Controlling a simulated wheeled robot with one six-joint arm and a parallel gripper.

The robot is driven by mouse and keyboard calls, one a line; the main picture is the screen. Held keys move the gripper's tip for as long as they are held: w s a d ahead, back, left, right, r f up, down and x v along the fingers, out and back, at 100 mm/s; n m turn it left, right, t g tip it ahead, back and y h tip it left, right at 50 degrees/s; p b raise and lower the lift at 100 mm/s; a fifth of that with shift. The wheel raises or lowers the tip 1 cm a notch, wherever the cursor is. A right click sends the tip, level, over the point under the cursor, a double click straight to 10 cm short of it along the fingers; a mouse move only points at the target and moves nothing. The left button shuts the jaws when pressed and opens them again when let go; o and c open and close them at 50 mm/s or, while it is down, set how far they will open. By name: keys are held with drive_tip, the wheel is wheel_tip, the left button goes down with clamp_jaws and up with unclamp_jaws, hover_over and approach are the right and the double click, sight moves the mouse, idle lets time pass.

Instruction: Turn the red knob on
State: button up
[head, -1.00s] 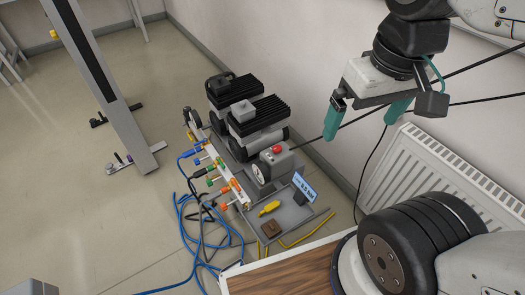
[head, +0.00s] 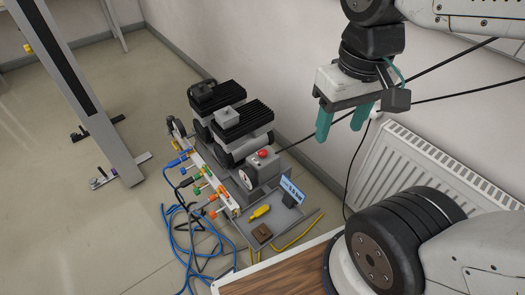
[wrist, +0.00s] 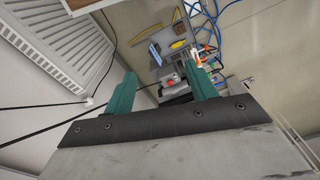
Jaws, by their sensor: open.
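The red knob (head: 263,153) sits on top of a grey box (head: 262,168) with a round dial on its side, at the near end of the pump unit. In the wrist view the red knob (wrist: 170,78) is small and lies beyond the fingertips, between them. My gripper (head: 341,132) has green fingers and hangs in the air above and to the right of the knob, well apart from it. Its fingers (wrist: 164,82) are apart with nothing between them. Whether the knob is on or off cannot be told.
Two black-finned pumps (head: 238,121) stand behind the knob. A tray (head: 283,219) with a yellow tool and a small blue sign (head: 292,190) is in front. Blue hoses (head: 183,235) lie at left. A radiator (head: 405,170) and dark cables are at right by the wall.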

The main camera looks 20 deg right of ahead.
drive_tip(key=w+f+g, duration=0.3)
drive_tip(key=w+f, duration=0.3)
drive_tip(key=w, duration=0.4)
drive_tip(key=n+t, duration=0.2)
drive_tip(key=n, duration=0.4)
hover_over(262, 152)
wheel_tip(262, 152, down, 33)
drive_tip(key=shift+f, duration=0.1)
drive_tip(key=shift+w+f, duration=0.1)
drive_tip(key=shift+f, duration=0.15)
wheel_tip(262, 152, down, 7)
drive_tip(key=shift+f, duration=0.15)
drive_tip(key=c, duration=1)
